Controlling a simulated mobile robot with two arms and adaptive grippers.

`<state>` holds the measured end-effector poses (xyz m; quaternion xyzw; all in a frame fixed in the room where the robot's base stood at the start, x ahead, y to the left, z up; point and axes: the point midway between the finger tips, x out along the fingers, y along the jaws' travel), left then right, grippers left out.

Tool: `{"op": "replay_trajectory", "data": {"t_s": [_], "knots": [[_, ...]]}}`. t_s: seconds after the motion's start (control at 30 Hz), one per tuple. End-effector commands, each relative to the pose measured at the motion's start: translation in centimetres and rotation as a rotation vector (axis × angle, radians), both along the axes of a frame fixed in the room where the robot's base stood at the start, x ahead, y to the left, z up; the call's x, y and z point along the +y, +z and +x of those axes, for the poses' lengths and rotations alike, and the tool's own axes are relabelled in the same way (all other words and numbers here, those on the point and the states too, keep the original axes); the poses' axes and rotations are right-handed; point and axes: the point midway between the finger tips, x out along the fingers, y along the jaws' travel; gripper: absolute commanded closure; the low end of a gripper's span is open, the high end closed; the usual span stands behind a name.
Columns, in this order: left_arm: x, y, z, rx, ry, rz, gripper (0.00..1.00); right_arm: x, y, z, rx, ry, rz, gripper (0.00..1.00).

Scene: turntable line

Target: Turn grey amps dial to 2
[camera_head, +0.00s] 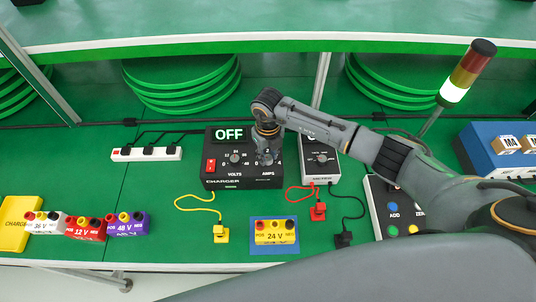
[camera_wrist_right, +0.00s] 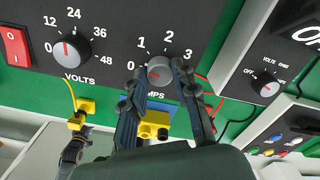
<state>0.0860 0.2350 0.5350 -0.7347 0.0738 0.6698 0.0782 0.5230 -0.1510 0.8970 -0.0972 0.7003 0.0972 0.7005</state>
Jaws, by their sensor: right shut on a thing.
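The black charger (camera_head: 215,182) stands on the green table, with its display reading OFF. The grey amps dial (camera_wrist_right: 159,70) is on its right half, with the marks 0, 1, 2 and 3 visible around it in the wrist view. A red mark on the dial's face seems to point left, near 0. My right gripper (camera_head: 267,158) is at this dial, and in the wrist view its fingers (camera_wrist_right: 160,85) are shut on the dial from both sides. The fingers partly cover the AMPS label. My left gripper is not seen in the head view.
The volts dial (camera_wrist_right: 70,50) and a red switch (camera_wrist_right: 15,46) sit left of the amps dial. A meter (camera_head: 320,168) stands close on the right. A yellow 24 V block (camera_head: 275,237) lies in front. Coloured battery blocks (camera_head: 85,228) stand at left.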

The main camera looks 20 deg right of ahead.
Motion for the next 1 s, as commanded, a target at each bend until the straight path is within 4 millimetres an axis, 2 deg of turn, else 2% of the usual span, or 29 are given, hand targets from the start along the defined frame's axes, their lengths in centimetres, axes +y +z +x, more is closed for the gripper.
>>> {"op": "replay_trajectory", "data": {"t_s": [0.5,1.0], "knots": [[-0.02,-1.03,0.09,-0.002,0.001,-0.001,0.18,-0.03,-0.12,-0.05,0.002,-0.486,-0.001,1.0],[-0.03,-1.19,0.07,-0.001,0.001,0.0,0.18,0.01,-0.05,-0.04,0.002,-0.962,0.0,1.0]]}}
